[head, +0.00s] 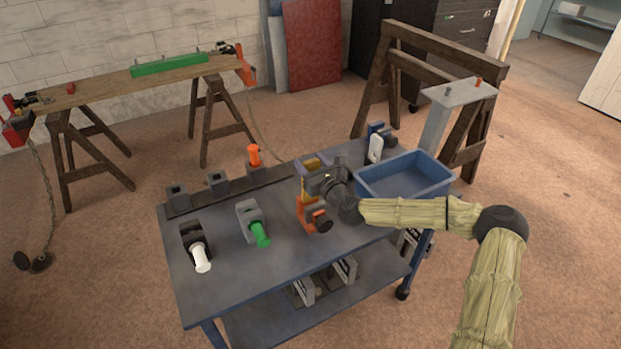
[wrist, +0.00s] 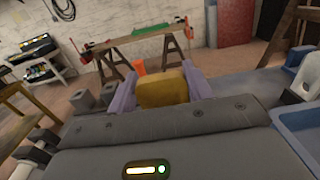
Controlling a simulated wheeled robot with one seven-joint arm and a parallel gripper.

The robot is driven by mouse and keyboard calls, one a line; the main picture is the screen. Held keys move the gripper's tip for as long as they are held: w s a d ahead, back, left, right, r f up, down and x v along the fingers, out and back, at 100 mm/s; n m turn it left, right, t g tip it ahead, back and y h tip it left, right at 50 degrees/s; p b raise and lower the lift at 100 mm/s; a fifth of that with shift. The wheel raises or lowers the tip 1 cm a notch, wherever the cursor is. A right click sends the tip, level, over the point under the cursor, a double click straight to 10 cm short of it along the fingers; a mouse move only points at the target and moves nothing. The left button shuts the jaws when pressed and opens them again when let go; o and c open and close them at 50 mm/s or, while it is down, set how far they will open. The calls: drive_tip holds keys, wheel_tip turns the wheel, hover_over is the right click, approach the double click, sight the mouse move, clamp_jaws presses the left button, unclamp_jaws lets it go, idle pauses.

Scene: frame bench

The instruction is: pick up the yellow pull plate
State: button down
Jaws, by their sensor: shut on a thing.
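The yellow pull plate (wrist: 162,90) is between the two purple fingers of my gripper (wrist: 158,84) in the wrist view, with a finger against each side. In the head view my gripper (head: 313,164) is over the middle of the blue-grey bench top (head: 280,262), shut on the yellow plate (head: 303,184), which is partly covered by the gripper. I cannot tell whether the plate is clear of what lies under it.
An orange-and-grey tool (head: 306,214) lies just below my gripper. Tools with a green handle (head: 261,234) and a white handle (head: 201,259) lie to the left. Grey sockets and an orange peg (head: 254,155) stand behind. A blue tray (head: 404,178) and a white piece (head: 376,148) are right.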

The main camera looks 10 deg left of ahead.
wheel_tip(320, 180, up, 3)
drive_tip(key=shift+r, duration=0.15)
idle(0.6)
